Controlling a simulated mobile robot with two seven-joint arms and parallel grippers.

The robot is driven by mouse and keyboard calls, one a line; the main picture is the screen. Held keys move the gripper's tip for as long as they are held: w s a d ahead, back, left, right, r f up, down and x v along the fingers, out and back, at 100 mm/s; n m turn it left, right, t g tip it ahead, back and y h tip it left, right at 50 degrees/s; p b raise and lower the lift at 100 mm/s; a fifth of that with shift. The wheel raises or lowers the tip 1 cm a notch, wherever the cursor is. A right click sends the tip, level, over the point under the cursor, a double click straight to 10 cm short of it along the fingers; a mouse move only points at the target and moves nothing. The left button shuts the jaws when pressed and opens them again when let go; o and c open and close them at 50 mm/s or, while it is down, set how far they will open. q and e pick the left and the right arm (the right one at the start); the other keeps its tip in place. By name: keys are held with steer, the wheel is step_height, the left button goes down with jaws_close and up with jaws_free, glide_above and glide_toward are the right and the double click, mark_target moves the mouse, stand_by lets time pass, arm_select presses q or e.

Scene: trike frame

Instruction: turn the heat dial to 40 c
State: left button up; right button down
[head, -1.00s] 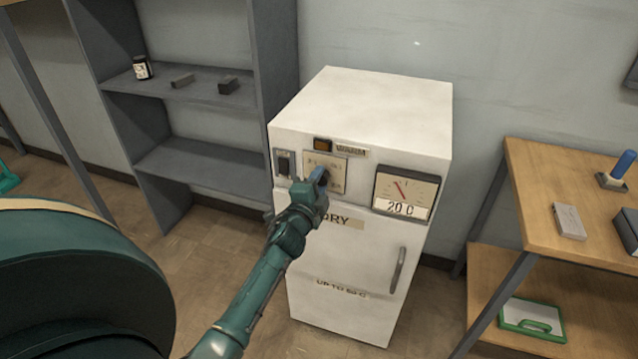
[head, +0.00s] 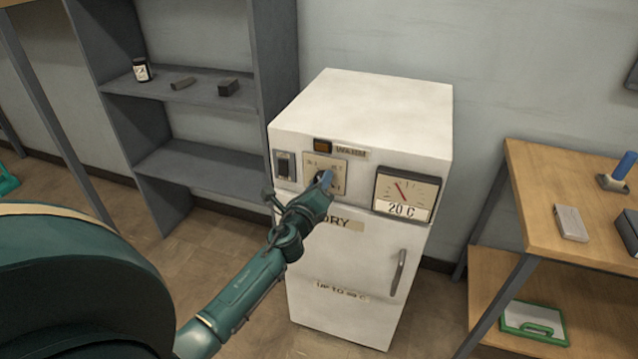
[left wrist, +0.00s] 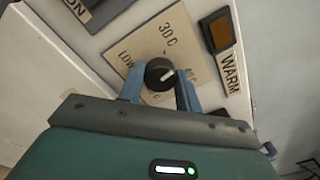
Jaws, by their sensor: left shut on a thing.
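The heat dial (left wrist: 158,72) is a round black knob on a beige plate (head: 340,163) on the front of the white drying cabinet (head: 375,110). My left gripper (head: 325,179) is at the plate. In the left wrist view the blue fingers of my left gripper (left wrist: 160,88) are on either side of the knob, shut on it. The knob's white mark points up and right, between "30 C" and a partly hidden label at the right that looks like "40 C". "LOW" shows at the left. My right gripper is not in view.
A gauge (head: 405,192) right of the dial reads 20 C. A switch (head: 285,164) is left of it, and a dark amber WARM lamp (head: 322,145) above. A grey shelf (head: 200,165) stands at the left, a wooden bench (head: 530,190) at the right.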

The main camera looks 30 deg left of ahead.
arm_select(q)
steer(key=m+p, duration=0.3)
steer(key=m, duration=0.8)
steer(key=shift+r+p, duration=0.15)
steer(key=shift+p, duration=0.15)
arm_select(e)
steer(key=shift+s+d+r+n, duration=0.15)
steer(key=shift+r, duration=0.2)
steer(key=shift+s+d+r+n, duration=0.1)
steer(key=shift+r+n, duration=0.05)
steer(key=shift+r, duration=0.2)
arm_select(q)
steer(key=shift+m, duration=0.3)
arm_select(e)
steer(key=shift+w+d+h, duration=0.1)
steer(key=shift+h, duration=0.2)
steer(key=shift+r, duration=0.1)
arm_select(q)
steer(key=o, duration=0.9)
steer(key=shift+o, duration=0.5)
